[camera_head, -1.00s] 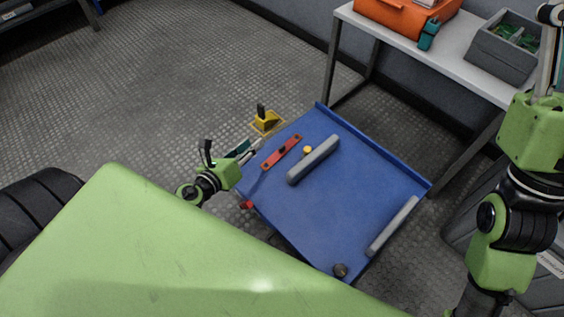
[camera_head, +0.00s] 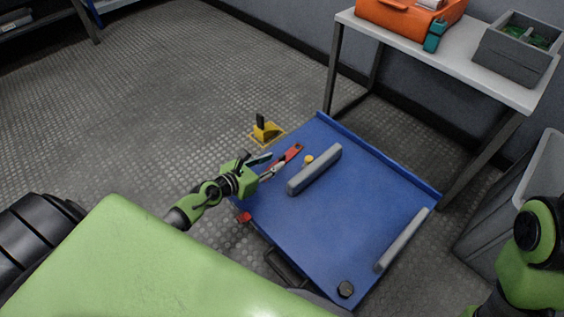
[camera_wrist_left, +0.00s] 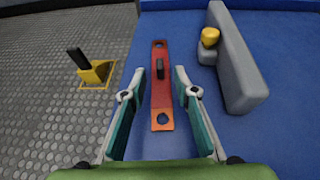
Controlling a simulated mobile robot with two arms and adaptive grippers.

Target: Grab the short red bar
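The short red bar (camera_wrist_left: 161,100) lies flat on the blue panel (camera_head: 350,215), near its left edge. My left gripper (camera_wrist_left: 161,75) is open, with one finger on each side of the bar in the left wrist view; I see no contact. In the head view the left gripper (camera_head: 272,165) hides part of the red bar (camera_head: 294,152). My right arm (camera_head: 535,250) shows at the right edge; its gripper is out of the picture.
A grey bar (camera_head: 315,170) with a yellow knob (camera_head: 308,159) lies to the right of the red bar. Another grey bar (camera_head: 403,240) lies along the right edge. A yellow block with a black handle (camera_head: 266,131) stands on the floor. A table (camera_head: 440,50) holds an orange case and grey bin.

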